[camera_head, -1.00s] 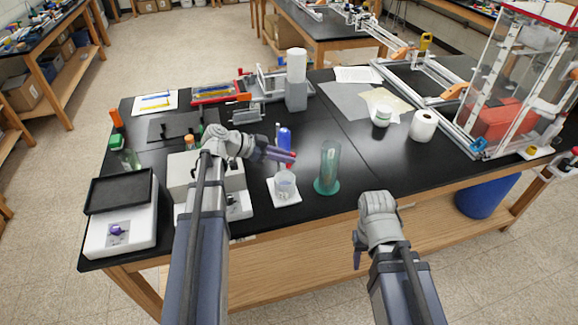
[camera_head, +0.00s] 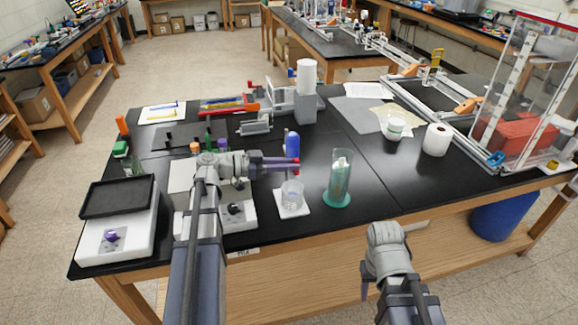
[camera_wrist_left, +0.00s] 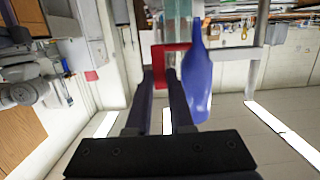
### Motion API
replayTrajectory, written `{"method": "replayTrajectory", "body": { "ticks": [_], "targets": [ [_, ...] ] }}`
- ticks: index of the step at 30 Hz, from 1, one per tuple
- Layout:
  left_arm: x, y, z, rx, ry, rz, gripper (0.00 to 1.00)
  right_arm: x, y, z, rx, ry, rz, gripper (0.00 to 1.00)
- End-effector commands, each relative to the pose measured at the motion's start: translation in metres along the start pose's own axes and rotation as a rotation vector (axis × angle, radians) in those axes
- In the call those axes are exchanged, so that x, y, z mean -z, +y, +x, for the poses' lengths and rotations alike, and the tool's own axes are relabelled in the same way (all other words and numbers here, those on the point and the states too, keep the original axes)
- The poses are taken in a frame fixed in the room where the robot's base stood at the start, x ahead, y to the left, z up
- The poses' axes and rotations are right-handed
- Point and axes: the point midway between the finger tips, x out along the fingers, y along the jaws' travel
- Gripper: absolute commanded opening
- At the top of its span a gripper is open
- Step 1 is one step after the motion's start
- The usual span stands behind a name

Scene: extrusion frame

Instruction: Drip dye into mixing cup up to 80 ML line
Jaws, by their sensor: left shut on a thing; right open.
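The clear mixing cup (camera_head: 291,196) stands upright on a white square pad near the table's front edge. Its scale lines and contents are too small to read. My left gripper (camera_head: 286,164) is shut on the red part of the dye dropper (camera_head: 297,166), above and slightly behind the cup. In the left wrist view, the fingers (camera_wrist_left: 168,85) close at the dropper's red bracket (camera_wrist_left: 172,62), with a blue bulb (camera_wrist_left: 197,82) beside it. The dropper's outlet is not clearly visible. My right gripper (camera_head: 367,285) is open and empty in front of the table.
A teal graduated cylinder (camera_head: 340,180) stands just right of the cup. A white hotplate unit (camera_head: 239,213) is left of it, and a balance (camera_head: 117,230) further left. A paper roll (camera_head: 436,141) stands at right. The table's front right is clear.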

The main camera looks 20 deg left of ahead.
Motion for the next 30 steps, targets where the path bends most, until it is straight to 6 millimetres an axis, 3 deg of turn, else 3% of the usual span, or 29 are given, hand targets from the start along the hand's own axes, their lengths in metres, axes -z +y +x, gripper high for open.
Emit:
{"method": "replayTrajectory", "body": {
  "ticks": [6,7,14,30],
  "targets": [
    [-0.001,0.0013,0.0002,-0.003,-0.004,0.0,0.0,0.0,0.0,0.0002,0.0,0.0,0.0,0.5],
    [-0.0009,0.0012,0.0002,-0.003,-0.004,0.0,0.23,0.0,0.0,0.0002,0.0,0.0,0.0,0.5],
    [-0.0005,0.0006,0.0002,-0.001,-0.002,0.0,0.49,0.0,0.0,0.0,0.0,0.0,0.0,0.5],
    [0.0011,-0.0013,0.0002,0.003,0.002,0.0,0.5,0.0,0.0001,-0.0007,0.0,0.0,0.0,0.5]
  ]
}}
